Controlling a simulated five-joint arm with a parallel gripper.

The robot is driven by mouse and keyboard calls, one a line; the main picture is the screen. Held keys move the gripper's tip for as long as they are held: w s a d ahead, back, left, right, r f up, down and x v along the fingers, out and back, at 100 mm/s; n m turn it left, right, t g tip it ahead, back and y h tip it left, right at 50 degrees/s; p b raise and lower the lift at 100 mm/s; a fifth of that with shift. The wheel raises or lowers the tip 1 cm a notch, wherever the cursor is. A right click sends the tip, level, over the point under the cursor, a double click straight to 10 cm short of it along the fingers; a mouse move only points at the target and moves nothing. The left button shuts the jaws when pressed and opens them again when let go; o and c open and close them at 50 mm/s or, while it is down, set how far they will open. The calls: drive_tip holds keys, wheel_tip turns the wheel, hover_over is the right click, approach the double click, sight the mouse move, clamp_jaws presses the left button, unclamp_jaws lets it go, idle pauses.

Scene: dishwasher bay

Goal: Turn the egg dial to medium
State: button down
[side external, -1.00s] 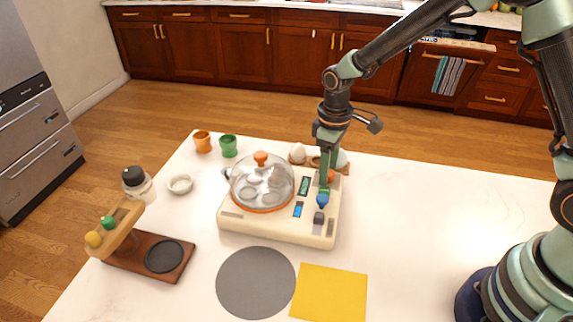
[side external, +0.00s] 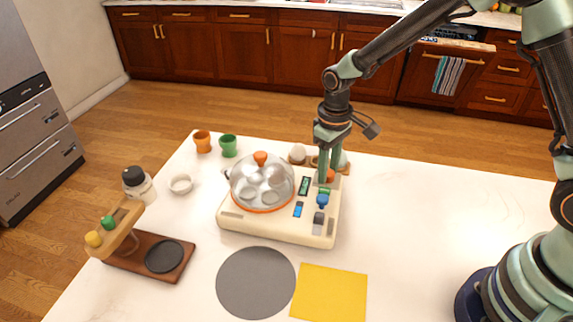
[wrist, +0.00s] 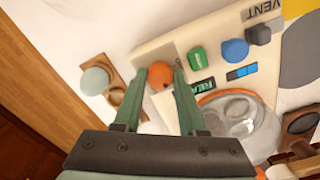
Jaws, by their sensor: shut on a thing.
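The cream egg cooker (side external: 275,230) stands on the white table, with a clear dome lid (side external: 262,185) on its left part. A row of coloured dials runs along its right side: an orange dial (wrist: 160,75), a green dial (wrist: 197,56), a blue dial (wrist: 235,50) and a grey dial (wrist: 258,35). My gripper (wrist: 162,78) is shut on the orange dial, one finger on each side of it. In the side view my gripper (side external: 326,180) hides part of this dial. The dial's marks are not readable.
A grey mat (side external: 256,282) and yellow cloth (side external: 329,292) lie in front.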

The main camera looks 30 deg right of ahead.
drive_tip(key=m, duration=0.8)
drive_tip(key=shift+m, duration=0.3)
idle(0.3)
drive_tip(key=c, duration=0.8)
unclamp_jaws()
drive_tip(key=shift+o, duration=0.2)
drive_tip(key=shift+r, duration=0.1)
wheel_tip(320, 180, up, 12)
